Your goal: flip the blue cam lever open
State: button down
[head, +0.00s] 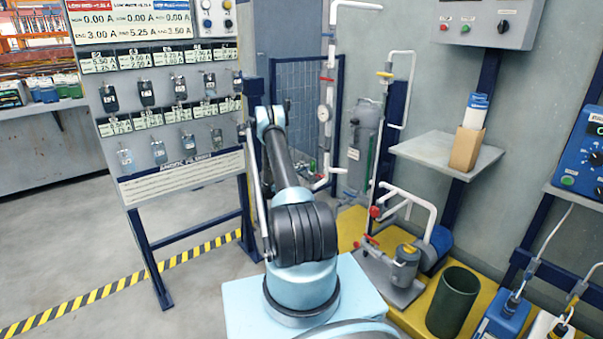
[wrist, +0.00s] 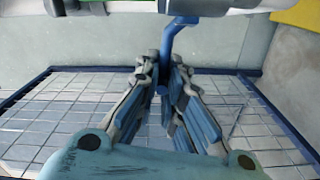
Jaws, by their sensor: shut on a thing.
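The blue cam lever (wrist: 172,38) shows in the wrist view as a bent blue bar. It comes down from a pale horizontal pipe or fitting (wrist: 115,6) at the top edge, and its lower end passes between the fingers of my gripper (wrist: 161,78). The gripper is shut on that end, and the fingers hide part of it. In the head view my arm reaches up and away past the meter panel, and its links hide the gripper. I cannot make out the blue lever there.
In the head view, the meter panel (head: 180,173) stands left of my arm. Pipework with red handles (head: 327,115) stands to the right, with a pump (head: 405,262) and a dark green bin (head: 452,300) lower down. A wall shelf (head: 425,150) holds a carton. Open floor lies at left.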

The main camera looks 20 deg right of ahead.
jog(key=shift+s+d+r+m, duration=0.1)
jog(key=shift+s+r+m, duration=0.1)
jog(key=shift+m, duration=0.3)
jog(key=shift+s+r+m, duration=0.1)
jog(key=shift+r+m, duration=0.1)
jog(key=shift+m, duration=0.3)
jog(key=c, duration=1.7)
grip_release()
jog(key=shift+w, duration=0.1)
jog(key=v, duration=1.2)
